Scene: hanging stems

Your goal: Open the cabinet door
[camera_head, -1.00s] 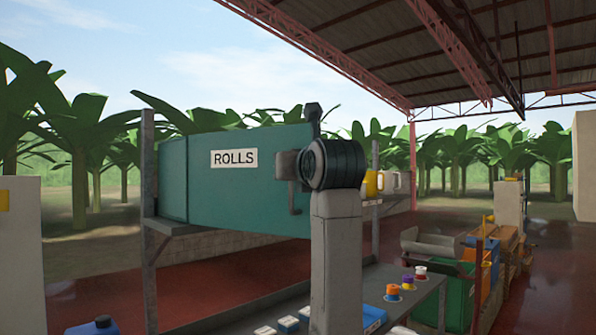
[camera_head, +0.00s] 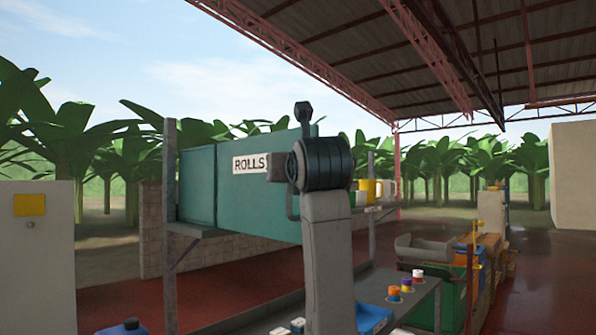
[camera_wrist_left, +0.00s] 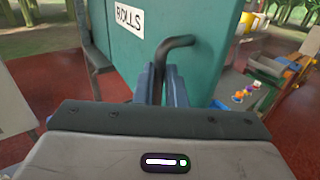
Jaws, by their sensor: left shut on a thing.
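The teal cabinet (camera_head: 198,186) sits on a shelf between grey posts. Its wide panel, the door (camera_head: 255,208), bears a white ROLLS label (camera_head: 249,164). The label also shows in the wrist view (camera_wrist_left: 129,19). A dark bent bar handle (camera_wrist_left: 178,43) stands out from the door. My left gripper (camera_wrist_left: 163,75) has its two fingers close together at the handle's lower part and is shut on it. In the head view, my left wrist hides most of the handle and the door's right part. The cabinet's inside is not visible. My right gripper is not in view.
Grey posts (camera_head: 170,255) flank the cabinet. Below it is a grey bench (camera_head: 425,290) with several coloured spools (camera_head: 406,286) and a blue item (camera_head: 372,317). A yellow mug (camera_head: 370,190) stands to the right. A pale locker (camera_head: 35,260) is at the far left. Red floor lies between.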

